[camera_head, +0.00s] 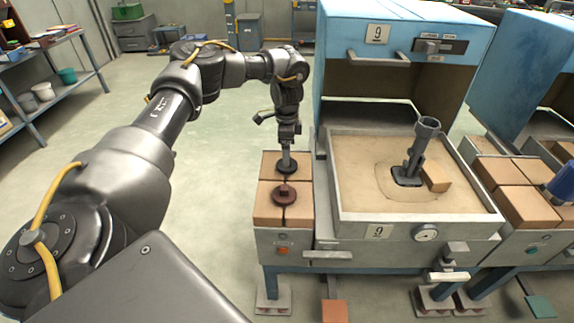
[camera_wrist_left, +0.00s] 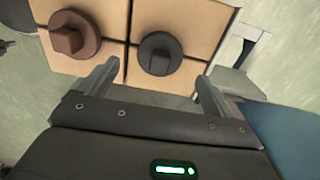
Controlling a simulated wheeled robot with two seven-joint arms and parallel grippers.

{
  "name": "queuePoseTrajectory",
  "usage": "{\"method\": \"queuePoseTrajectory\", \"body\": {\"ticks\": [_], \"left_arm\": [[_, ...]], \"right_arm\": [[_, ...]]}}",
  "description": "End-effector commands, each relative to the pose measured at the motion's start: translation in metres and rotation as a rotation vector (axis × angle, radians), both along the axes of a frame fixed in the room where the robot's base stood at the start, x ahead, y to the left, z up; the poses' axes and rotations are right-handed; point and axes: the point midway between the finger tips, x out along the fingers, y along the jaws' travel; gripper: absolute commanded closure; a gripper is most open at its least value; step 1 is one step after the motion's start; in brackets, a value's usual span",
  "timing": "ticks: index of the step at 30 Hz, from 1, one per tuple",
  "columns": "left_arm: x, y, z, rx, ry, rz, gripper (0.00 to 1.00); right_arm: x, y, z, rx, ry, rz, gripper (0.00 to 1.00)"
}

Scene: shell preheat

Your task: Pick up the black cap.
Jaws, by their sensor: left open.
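The black cap (camera_head: 287,167) is a round disc with a raised grip, lying on the tan blocks left of the blue cabinet. It also shows in the left wrist view (camera_wrist_left: 160,53). My left gripper (camera_head: 288,152) is right above the black cap and partly hides it in the head view. In the left wrist view the open fingers (camera_wrist_left: 157,72) sit apart, with the cap just beyond and between their tips. A brown cap (camera_head: 285,194), similar in shape, lies nearer on the same blocks. It shows at the upper left of the left wrist view (camera_wrist_left: 76,36).
The blue cabinet (camera_head: 350,30) marked 9 stands right of the blocks (camera_head: 267,212), with a sand-filled tray (camera_head: 355,212) holding a grey pipe-like casting (camera_head: 413,160). Another blue unit stands farther right. The floor left of the blocks is clear; a shelf (camera_head: 40,75) stands far left.

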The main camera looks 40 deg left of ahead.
Motion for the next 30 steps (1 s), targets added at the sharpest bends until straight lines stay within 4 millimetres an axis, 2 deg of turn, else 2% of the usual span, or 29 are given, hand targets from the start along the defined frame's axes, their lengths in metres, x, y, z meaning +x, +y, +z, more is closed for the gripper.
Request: {"method": "queuePoseTrajectory", "body": {"ticks": [3, 7, 15, 18, 26, 30], "left_arm": [[0.001, -0.001, -0.004, 0.000, 0.000, -0.002, 0.11], [0.001, -0.001, -0.008, 0.001, 0.001, -0.003, 0.11], [0.000, 0.000, -0.046, 0.000, 0.001, -0.004, 0.11], [0.000, 0.000, -0.054, 0.001, 0.001, -0.004, 0.11], [0.001, 0.000, -0.056, 0.000, 0.000, -0.004, 0.11], [0.001, 0.000, -0.056, 0.000, 0.000, -0.004, 0.29]], "right_arm": [[0.007, 0.005, 0.000, 0.006, -0.008, -0.003, 1.00], [0.007, 0.005, 0.000, 0.005, -0.006, -0.003, 1.00], [-0.022, -0.010, -0.001, -0.012, 0.026, 0.000, 1.00], [-0.026, -0.014, 0.000, -0.017, 0.030, 0.002, 1.00], [-0.024, -0.015, 0.001, -0.017, 0.026, 0.003, 1.00], [-0.019, -0.012, 0.000, -0.013, 0.021, 0.002, 1.00]]}}
